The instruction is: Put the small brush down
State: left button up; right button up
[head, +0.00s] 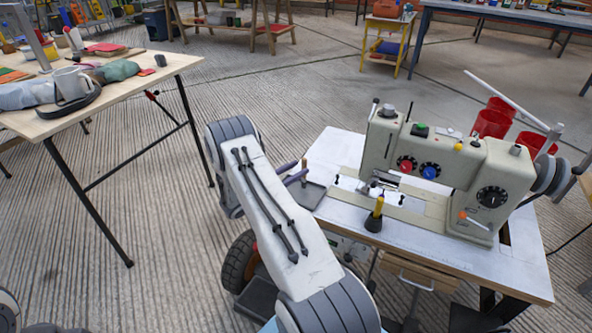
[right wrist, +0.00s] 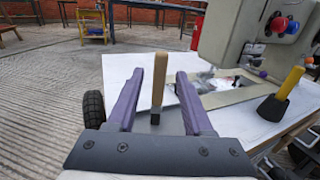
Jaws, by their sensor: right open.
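The small brush shows as an upright light wooden handle with a dark lower end in the right wrist view (right wrist: 157,82). In the head view its handle (head: 304,169) rises above a dark grey tray (head: 312,197) at the left edge of the sewing table. My right gripper (right wrist: 171,68) is open, its two purple fingers on either side of the handle with gaps showing. Its fingers also show in the head view (head: 292,172), partly hidden by my right arm. The brush's bottom is hard to make out. My left gripper is not in view.
A cream sewing machine (head: 450,170) stands on the white-topped table (head: 400,236). A yellow-handled tool with a black base (head: 374,218) stands in front of it. Red cups (head: 490,122) are behind. A wooden table (head: 150,68) with clutter is at left; ribbed floor lies between.

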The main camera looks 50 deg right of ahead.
jog(key=w+a+p, duration=0.1)
jog(key=a+p, duration=0.1)
jog(key=a, duration=1)
jog(key=shift+w, duration=0.2)
jog(key=s+a+r+m+y, duration=0.3)
jog(key=a+r+y, duration=0.15)
jog(key=a, duration=0.35)
jog(key=s+a+r+m+y, duration=0.2)
jog(key=s+a+r+y, duration=0.15)
jog(key=a+r, duration=0.4)
jog(key=s+a+r+m+t+y, duration=0.1)
jog(key=s+a+r+m+y, duration=0.1)
jog(key=s+a+y, duration=0.3)
jog(key=s+a+r+m+t+y, duration=0.1)
jog(key=s+a+y, duration=0.5)
jog(key=s+a, duration=0.8)
jog(key=a+r+m, duration=0.1)
jog(key=a+r, duration=0.1)
jog(key=a, duration=0.1)
jog(key=shift+s+a+m, duration=0.15)
jog(key=shift+s+m, duration=0.15)
notch_tip(320, 180, up, 32)
jog(key=p, duration=3.2)
